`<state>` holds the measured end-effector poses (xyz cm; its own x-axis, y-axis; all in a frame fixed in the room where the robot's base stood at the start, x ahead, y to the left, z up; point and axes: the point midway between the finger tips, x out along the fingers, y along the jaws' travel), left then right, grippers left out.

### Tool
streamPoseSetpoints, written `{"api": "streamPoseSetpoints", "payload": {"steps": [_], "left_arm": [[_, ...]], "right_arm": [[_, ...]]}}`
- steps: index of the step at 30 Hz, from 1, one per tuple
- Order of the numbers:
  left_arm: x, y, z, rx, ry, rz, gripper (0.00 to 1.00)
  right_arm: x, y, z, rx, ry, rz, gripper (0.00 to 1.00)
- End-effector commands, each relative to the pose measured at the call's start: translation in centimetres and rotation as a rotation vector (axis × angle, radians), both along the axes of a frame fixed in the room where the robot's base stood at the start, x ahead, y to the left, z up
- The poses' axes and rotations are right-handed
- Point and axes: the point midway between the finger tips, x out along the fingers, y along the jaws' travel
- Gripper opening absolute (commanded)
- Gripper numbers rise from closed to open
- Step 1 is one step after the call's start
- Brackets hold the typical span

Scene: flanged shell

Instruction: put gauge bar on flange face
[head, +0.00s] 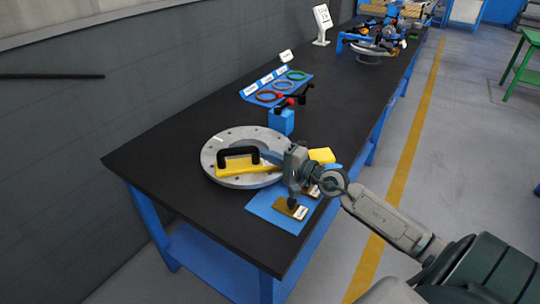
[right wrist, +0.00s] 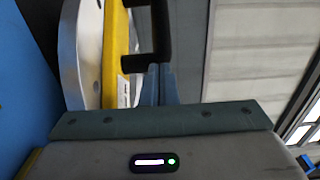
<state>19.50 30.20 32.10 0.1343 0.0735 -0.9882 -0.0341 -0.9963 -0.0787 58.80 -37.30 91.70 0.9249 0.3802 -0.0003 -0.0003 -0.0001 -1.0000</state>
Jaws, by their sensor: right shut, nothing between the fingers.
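The gauge bar (head: 236,167) is a yellow bar with a black arched handle. It lies across the flange face (head: 216,147), a pale grey ring with bolt holes on the dark bench. The bar also shows in the right wrist view (right wrist: 115,60), along the grey flange (right wrist: 85,50). My right gripper (head: 268,157) points left at the bar's right end, close to the handle. Its fingers (right wrist: 158,85) are together with nothing held; I cannot tell if they touch the bar. The gripper partly hides the flange's right edge. My left gripper is not in view.
A blue mat (head: 262,205) with brown labelled pieces (head: 288,208) lies at the bench's front edge. A yellow block (head: 322,155) sits behind my wrist. A blue block (head: 281,122) with a red and black tool stands behind the flange. Coloured rings (head: 283,85) lie farther back.

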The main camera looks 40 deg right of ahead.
Motion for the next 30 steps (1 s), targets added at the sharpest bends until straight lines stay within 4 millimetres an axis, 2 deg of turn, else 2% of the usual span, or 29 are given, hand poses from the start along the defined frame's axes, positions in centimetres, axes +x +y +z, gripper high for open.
{"api": "streamPoseSetpoints", "payload": {"steps": [8,12,21,30], "left_arm": [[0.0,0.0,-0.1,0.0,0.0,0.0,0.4],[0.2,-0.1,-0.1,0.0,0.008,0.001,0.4],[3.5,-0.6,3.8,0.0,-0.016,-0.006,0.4],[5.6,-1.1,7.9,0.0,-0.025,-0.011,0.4]], "right_arm": [[0.2,0.1,0.0,0.001,-0.002,-0.001,0.0],[1.8,0.6,0.0,0.005,-0.006,-0.003,0.0],[6.9,2.8,-0.2,0.005,-0.006,-0.001,0.0],[9.8,4.0,-0.2,0.001,-0.002,-0.001,0.0]]}}
